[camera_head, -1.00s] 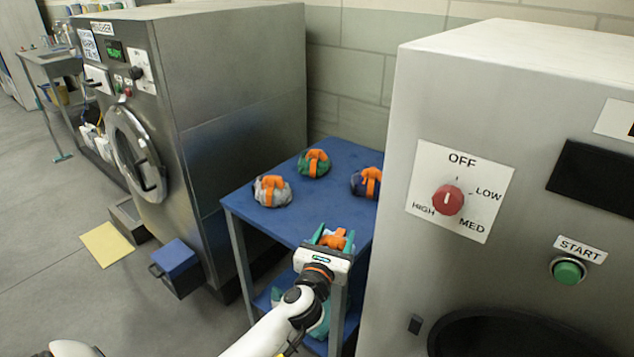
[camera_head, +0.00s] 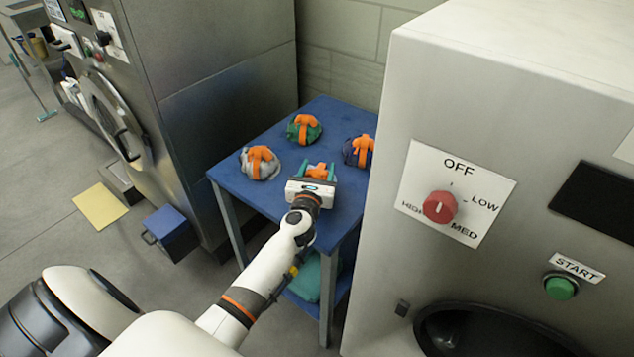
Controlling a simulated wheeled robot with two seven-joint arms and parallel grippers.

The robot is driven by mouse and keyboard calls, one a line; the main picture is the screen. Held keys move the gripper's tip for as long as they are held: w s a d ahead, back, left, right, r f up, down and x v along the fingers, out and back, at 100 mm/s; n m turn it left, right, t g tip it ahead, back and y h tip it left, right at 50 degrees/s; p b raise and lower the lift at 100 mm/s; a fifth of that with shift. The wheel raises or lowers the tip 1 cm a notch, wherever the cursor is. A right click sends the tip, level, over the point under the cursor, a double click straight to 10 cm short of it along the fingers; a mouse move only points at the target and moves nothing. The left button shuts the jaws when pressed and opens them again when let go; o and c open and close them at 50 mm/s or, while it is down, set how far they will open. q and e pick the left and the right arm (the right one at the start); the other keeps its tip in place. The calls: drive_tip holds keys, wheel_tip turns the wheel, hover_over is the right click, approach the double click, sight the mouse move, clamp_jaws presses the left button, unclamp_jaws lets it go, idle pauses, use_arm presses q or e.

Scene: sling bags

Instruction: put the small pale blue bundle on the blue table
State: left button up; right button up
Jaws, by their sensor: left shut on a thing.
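The blue table (camera_head: 233,181) stands between the two machines. My left gripper (camera_head: 318,167) reaches over the table's near right part, its teal fingers shut on a bundle (camera_head: 320,171) with orange straps. The gripper hides most of that bundle, so its colour and whether it touches the tabletop cannot be told. My right gripper is not in view.
On the tabletop lie a grey bundle (camera_head: 259,163), a green bundle (camera_head: 304,129) and a dark blue bundle (camera_head: 359,151), all with orange straps. A teal thing (camera_head: 306,279) lies on the lower shelf. A grey machine (camera_head: 420,100) stands close on the right.

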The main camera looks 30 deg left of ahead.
use_arm(q)
drive_tip(key=shift+f+b, duration=0.7)
drive_tip(key=shift+f, duration=0.75)
drive_tip(key=shift+s+f, duration=0.1)
drive_tip(key=shift+f, duration=0.05)
drive_tip(key=o, duration=1.4)
drive_tip(key=shift+r, duration=0.35)
drive_tip(key=v, duration=1.2)
drive_tip(key=shift+f, duration=0.2)
